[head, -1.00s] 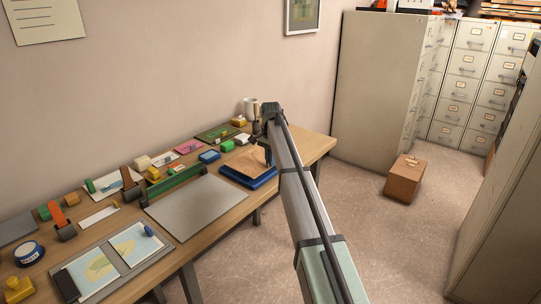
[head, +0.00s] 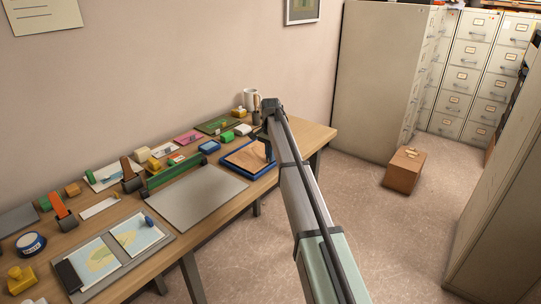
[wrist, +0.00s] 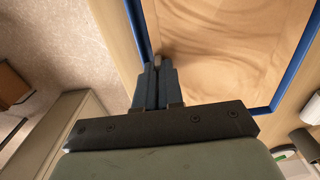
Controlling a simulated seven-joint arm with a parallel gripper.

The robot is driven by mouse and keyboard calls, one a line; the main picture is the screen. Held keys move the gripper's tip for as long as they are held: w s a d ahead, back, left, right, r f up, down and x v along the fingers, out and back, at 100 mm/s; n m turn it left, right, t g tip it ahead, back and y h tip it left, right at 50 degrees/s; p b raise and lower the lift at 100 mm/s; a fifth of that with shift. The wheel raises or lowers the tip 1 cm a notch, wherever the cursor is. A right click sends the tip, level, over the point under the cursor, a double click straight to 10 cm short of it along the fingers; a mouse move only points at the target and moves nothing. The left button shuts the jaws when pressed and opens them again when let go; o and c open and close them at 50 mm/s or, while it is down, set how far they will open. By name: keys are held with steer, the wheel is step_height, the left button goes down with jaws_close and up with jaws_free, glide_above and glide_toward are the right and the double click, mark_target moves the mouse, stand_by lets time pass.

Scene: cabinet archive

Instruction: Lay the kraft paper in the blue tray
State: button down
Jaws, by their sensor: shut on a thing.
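The kraft paper (head: 246,157) lies mostly flat inside the blue tray (head: 252,179) at the right part of the desk. In the wrist view the brown paper (wrist: 225,45) spreads within the tray's blue rim (wrist: 292,68), with soft creases near my fingers. My gripper (head: 269,157) is at the tray's right end, pointing down. In the wrist view my gripper's fingers (wrist: 158,62) are close together on the paper's edge, just inside the rim. The pinched edge is mostly hidden by the fingers.
A grey board with a green bar (head: 197,197) lies left of the tray. A blue pad (head: 209,147), a green block (head: 227,136) and a white mug (head: 249,98) are behind it. A cardboard box (head: 404,170) stands on the floor to the right.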

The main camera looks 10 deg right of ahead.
steer(key=shift+f, duration=0.5)
steer(key=c, duration=1.2)
jaws_free()
steer(key=shift+s+d, duration=0.1)
steer(key=c, duration=0.3)
steer(key=shift+o, duration=0.5)
steer(key=shift+r, duration=0.1)
